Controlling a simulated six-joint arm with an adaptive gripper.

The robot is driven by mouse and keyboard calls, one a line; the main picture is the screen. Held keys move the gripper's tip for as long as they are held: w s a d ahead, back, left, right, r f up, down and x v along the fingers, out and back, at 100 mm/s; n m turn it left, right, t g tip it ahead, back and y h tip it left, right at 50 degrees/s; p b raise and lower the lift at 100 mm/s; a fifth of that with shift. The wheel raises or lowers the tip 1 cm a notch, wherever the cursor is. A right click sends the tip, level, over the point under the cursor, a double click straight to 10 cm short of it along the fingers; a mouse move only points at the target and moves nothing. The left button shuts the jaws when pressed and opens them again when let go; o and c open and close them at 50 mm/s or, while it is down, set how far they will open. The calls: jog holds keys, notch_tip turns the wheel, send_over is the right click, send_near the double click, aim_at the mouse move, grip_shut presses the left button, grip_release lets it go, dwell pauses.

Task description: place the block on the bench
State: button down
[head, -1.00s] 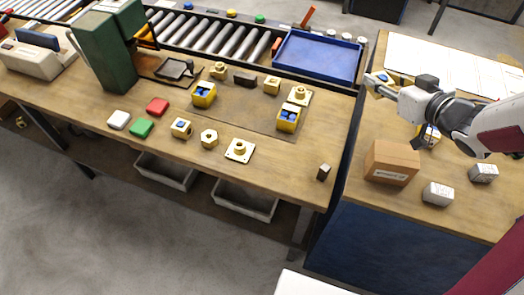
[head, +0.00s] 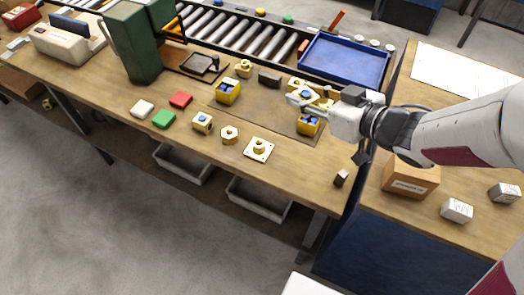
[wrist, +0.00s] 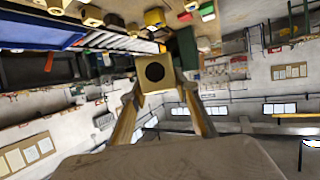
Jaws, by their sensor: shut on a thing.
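My gripper (head: 297,99) is shut on a brass block (head: 305,93) with a blue patch, held above the right part of the bench (head: 200,155). In the wrist view the block (wrist: 153,88) shows a squarish brass face with a round dark hole, between my two fingers. In the head view my gripper partly covers the block and the brass pieces behind it. The gap between block and bench top cannot be told.
A brass box with blue pieces (head: 308,126) stands just in front of my gripper. A flanged brass piece (head: 259,149), a hex piece (head: 229,135) and a dark block (head: 341,178) lie nearer the front edge. A blue tray (head: 343,62) is behind.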

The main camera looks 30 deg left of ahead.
jog(key=shift+s+a+r, duration=0.1)
jog(key=shift+s+a, duration=0.45)
jog(key=shift+a, duration=0.05)
jog(key=shift+f, duration=1.3)
notch_tip(320, 180, down, 10)
jog(key=shift+f, duration=0.15)
jog(key=shift+f, duration=2.8)
jog(key=shift+f, duration=2.1)
jog(key=shift+f, duration=0.15)
